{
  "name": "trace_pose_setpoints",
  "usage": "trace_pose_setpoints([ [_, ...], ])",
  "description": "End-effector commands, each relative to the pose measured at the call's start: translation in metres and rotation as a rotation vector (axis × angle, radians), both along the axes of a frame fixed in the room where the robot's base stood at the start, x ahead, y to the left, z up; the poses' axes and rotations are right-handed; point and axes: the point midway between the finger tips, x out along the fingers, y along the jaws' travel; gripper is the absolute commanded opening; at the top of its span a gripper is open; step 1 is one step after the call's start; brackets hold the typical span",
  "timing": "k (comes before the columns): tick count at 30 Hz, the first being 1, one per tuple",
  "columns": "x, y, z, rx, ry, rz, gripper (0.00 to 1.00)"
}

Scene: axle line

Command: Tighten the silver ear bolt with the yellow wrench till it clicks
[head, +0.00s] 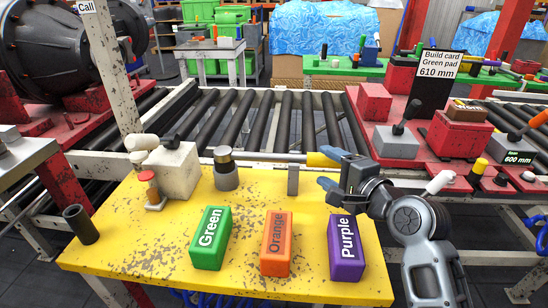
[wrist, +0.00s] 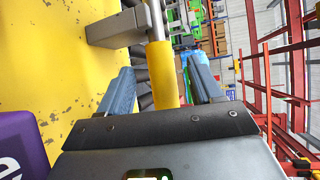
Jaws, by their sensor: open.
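The yellow wrench handle (head: 322,160) lies level at the back edge of the yellow table, its pale metal shaft running left past a grey upright block (head: 293,179). In the wrist view the yellow wrench handle (wrist: 168,75) lies between my fingers, with the shaft and the grey block (wrist: 113,28) beyond it. My gripper (head: 328,168) is open, its blue-grey fingers on either side of the handle; it also shows in the wrist view (wrist: 160,66). Gaps show beside the handle, and it is not gripped. I cannot pick out the silver ear bolt for certain.
On the yellow table (head: 130,235) stand green (head: 210,238), orange (head: 276,244) and purple (head: 346,248) blocks near the front. Conveyor rollers (head: 283,125) lie behind.

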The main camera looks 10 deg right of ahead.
Motion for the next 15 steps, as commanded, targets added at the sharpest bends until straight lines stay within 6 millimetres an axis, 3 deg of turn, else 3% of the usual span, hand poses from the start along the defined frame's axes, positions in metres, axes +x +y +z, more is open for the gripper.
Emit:
trace_pose_setpoints([
  [6, 0.025, 0.005, -0.005, 0.0, -0.001, 0.001, 0.65],
  [15, 0.028, 0.006, -0.006, 0.0, -0.001, 0.0, 0.63],
])
